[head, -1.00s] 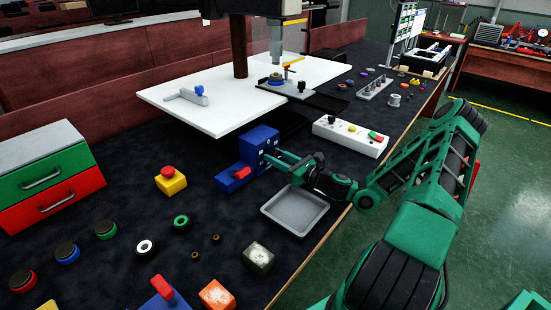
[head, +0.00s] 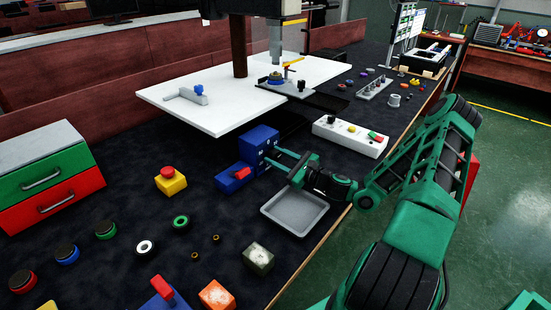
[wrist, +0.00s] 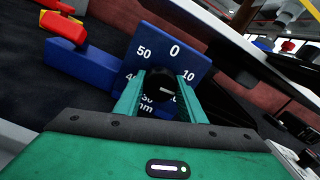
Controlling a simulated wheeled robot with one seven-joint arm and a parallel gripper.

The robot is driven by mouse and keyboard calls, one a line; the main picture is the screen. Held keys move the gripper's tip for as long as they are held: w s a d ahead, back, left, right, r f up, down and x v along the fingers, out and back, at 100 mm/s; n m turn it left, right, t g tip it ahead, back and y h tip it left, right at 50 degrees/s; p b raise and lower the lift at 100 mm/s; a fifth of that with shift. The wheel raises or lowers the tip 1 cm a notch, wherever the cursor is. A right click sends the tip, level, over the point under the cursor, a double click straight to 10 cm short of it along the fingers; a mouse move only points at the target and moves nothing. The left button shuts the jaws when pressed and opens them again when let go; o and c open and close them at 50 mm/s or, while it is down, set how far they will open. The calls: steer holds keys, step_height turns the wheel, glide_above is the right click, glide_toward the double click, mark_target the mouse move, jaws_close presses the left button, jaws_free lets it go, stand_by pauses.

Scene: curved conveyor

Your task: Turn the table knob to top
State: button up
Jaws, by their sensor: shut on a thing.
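The table knob is a black round knob (wrist: 158,82) on a blue dial plate (wrist: 172,50) in the wrist view. The plate has 0 at the top, 10 at the right and 50 at the left; the lower numbers are partly hidden by my fingers. A short white mark on the knob points right, toward the lower right side of the scale. My gripper (wrist: 160,98) is shut on the knob, one green finger on each side. In the head view the blue block (head: 258,140) stands with my gripper (head: 277,159) at its right face; the knob is hidden there.
A blue base with a red handle (head: 236,174) stands left of the block. A grey tray (head: 294,212) lies below my wrist. A white switch box (head: 349,136) is to the right, and a white board (head: 225,95) is behind.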

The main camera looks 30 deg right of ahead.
steer(key=o, duration=1)
steer(key=shift+w+d, duration=0.1)
steer(key=shift+o, duration=0.2)
steer(key=v, duration=1)
steer(key=shift+s+d+f, duration=0.1)
steer(key=shift+s+d, duration=0.05)
steer(key=shift+s, duration=0.2)
